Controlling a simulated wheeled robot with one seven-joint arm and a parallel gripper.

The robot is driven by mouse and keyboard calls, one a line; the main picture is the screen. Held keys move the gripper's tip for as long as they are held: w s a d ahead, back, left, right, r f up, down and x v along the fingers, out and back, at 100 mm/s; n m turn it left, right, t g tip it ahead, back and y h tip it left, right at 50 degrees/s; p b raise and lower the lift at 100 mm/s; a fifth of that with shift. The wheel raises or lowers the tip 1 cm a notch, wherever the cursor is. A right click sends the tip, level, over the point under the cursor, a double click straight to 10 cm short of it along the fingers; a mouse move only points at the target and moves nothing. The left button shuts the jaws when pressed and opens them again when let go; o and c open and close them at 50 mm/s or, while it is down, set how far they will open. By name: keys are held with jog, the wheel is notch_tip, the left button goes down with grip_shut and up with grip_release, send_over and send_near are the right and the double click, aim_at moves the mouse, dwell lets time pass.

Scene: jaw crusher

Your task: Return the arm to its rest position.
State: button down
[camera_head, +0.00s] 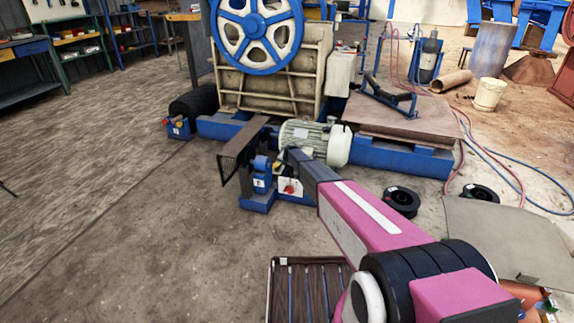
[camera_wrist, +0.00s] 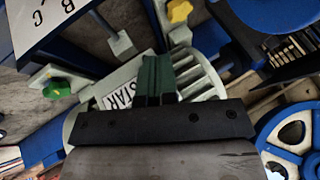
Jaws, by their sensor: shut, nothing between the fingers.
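My arm reaches forward from the bottom right in the head view, over the floor toward the pale green electric motor (camera_head: 318,142) of the jaw crusher. My gripper (camera_wrist: 157,62) shows in the wrist view as two dark green fingers, closed together with nothing between them. In that view the fingers lie in front of the motor (camera_wrist: 205,78), which bears a plate with letters reading "STAR". I cannot tell whether they touch it. In the head view the arm's dark end is close to the motor, and the fingertips cannot be made out.
The crusher body (camera_head: 275,75) with its blue flywheel (camera_head: 257,33) stands behind the motor. A yellow knob (camera_wrist: 180,11) and a green knob (camera_wrist: 57,88) show near my gripper. Black rings (camera_head: 401,200) lie on the floor to the right. Open floor (camera_head: 110,200) lies left.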

jog(key=s+a+r, duration=0.2)
jog(key=s+r, duration=0.2)
jog(key=r, duration=0.2)
jog(key=s+d+r+n+g+h, duration=0.1)
jog(key=s+d+r, duration=0.5)
jog(key=s, duration=1.3)
jog(key=s+d+r+n+g, duration=0.2)
jog(key=s+d+r, duration=0.4)
jog(key=s, duration=1.3)
jog(key=s+d+r+n+g+h, duration=0.1)
jog(key=s+d+r+g, duration=0.3)
jog(key=s, duration=1.6)
jog(key=d+r+n, duration=0.1)
jog(key=d+r, duration=0.2)
jog(key=d, duration=0.3)
jog(key=shift+h, duration=0.3)
